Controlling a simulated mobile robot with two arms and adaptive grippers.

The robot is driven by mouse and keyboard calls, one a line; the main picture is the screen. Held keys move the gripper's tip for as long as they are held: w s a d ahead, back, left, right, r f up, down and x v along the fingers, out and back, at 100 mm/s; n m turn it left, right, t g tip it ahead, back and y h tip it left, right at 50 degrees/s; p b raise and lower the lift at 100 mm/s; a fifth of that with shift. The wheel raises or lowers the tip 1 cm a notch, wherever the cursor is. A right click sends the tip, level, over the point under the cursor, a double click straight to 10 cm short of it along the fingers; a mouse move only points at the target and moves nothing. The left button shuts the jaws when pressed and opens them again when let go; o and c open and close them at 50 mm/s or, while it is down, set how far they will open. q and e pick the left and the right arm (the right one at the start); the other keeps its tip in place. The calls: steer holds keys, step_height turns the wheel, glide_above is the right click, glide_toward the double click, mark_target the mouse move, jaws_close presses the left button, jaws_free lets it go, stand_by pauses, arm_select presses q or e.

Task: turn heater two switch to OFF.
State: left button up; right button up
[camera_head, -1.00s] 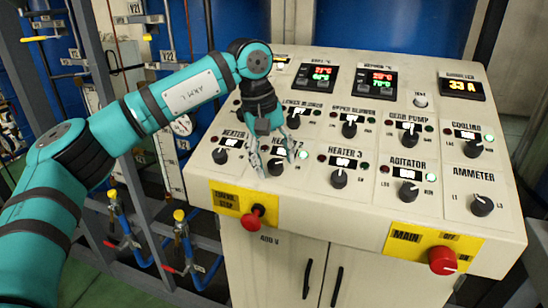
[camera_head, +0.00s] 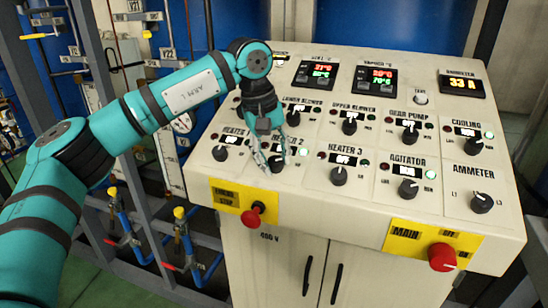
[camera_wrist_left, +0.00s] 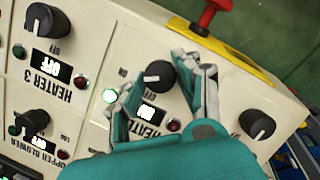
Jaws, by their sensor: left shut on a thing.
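The heater two switch is a black rotary knob (camera_head: 277,165) with a white pointer line, on the sloping front of the cream panel. It also shows in the left wrist view as a black knob (camera_wrist_left: 159,76), with a lit green lamp (camera_wrist_left: 109,96) and a dark red lamp (camera_wrist_left: 173,125) by its small display (camera_wrist_left: 148,114). The display's text is upside down and too small to read surely. My left gripper (camera_head: 272,160) reaches down from above and is shut on this knob, a finger on either side. The gripper also shows in the wrist view (camera_wrist_left: 168,80). My right gripper is not in view.
The heater one knob (camera_head: 220,153) is close on the left, the heater 3 knob (camera_head: 338,176) on the right. A red button (camera_head: 252,216) on a yellow plate is just below. Blower knobs (camera_head: 349,126) stand behind. A red main switch (camera_head: 442,257) is at lower right.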

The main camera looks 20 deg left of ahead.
arm_select(q)
steer(key=shift+f, duration=0.1)
steer(key=n+b, duration=0.2)
steer(key=shift+f+n+t+h, duration=0.15)
steer(key=shift+n+t+h, duration=0.15)
steer(key=n+t+b, duration=0.1)
steer(key=n+b, duration=0.1)
steer(key=n, duration=0.1)
steer(key=shift+s+a+n+h+b, duration=0.1)
steer(key=shift+n+h+b, duration=0.2)
steer(key=shift+b, duration=0.1)
steer(key=n+b, duration=0.2)
steer(key=n, duration=0.1)
steer(key=shift+t, duration=0.4)
steer(key=shift+s+n+b, duration=0.1)
steer(key=shift+n+b, duration=0.55)
steer(key=shift+n, duration=0.35)
steer(key=shift+r+n+t, duration=0.2)
steer(key=shift+n+t, duration=0.1)
steer(key=o, duration=1.1)
